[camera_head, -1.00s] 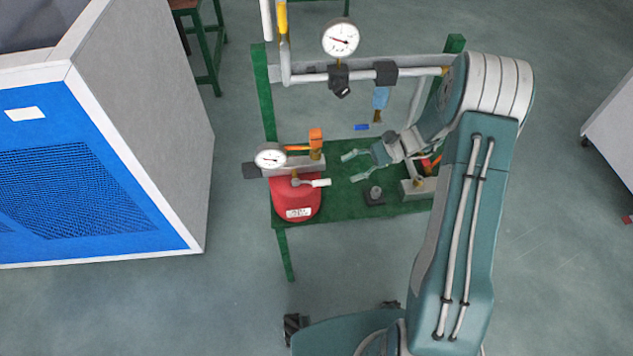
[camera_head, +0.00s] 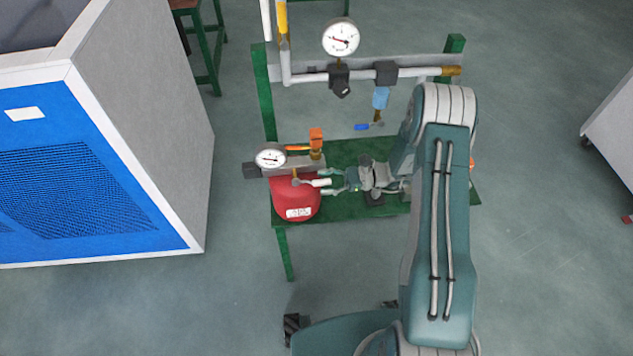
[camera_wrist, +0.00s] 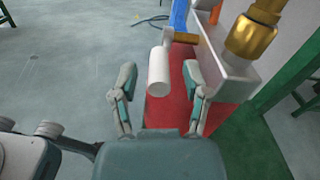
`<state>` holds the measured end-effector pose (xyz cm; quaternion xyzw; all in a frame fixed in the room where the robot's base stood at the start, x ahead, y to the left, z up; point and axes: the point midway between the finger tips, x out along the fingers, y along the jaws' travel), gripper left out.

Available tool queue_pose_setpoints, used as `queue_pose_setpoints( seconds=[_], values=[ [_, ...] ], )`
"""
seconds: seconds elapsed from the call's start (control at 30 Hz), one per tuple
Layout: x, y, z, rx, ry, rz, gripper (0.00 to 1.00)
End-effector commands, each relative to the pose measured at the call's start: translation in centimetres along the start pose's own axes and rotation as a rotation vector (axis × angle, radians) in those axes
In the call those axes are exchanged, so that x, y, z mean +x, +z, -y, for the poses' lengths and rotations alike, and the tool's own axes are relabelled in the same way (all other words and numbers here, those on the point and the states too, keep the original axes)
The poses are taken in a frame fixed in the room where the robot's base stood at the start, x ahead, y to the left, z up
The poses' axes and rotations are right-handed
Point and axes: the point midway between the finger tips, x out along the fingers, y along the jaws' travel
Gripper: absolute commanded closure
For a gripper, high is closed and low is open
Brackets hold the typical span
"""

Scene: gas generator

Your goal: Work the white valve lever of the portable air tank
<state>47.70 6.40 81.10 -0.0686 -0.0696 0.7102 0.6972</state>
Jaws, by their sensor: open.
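The red portable air tank (camera_head: 296,198) stands at the left end of the green bench, with a grey manifold block on top. Its white valve lever (camera_head: 318,182) sticks out to the right from the tank's top. In the wrist view the white lever (camera_wrist: 159,70) lies between my two fingers, nearer the left finger, with a visible gap on each side. My gripper (camera_head: 328,182) is open and reaches in from the right, its fingertips about at the lever's free end. It also shows in the wrist view (camera_wrist: 158,78). Whether a finger touches the lever cannot be told.
A round gauge (camera_head: 270,156) and an orange-handled valve (camera_head: 316,142) sit on the manifold. A pipe with a second gauge (camera_head: 341,39) and a blue-handled valve (camera_head: 380,98) runs behind. A blue-fronted cabinet (camera_head: 80,190) stands left.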

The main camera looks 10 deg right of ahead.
Motion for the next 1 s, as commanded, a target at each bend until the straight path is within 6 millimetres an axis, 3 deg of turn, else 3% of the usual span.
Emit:
queue_pose_setpoints(
  seconds=[0.2,0.5,0.63,1.0],
  values=[
    [2.2,0.0,0.0,0.001,0.000,0.000,0.40],
    [2.5,0.0,0.0,0.000,-0.001,0.000,0.40],
    [2.5,0.0,0.0,0.000,-0.001,0.000,0.98],
    [2.5,0.1,0.1,-0.001,0.001,-0.014,1.00]
  ],
)
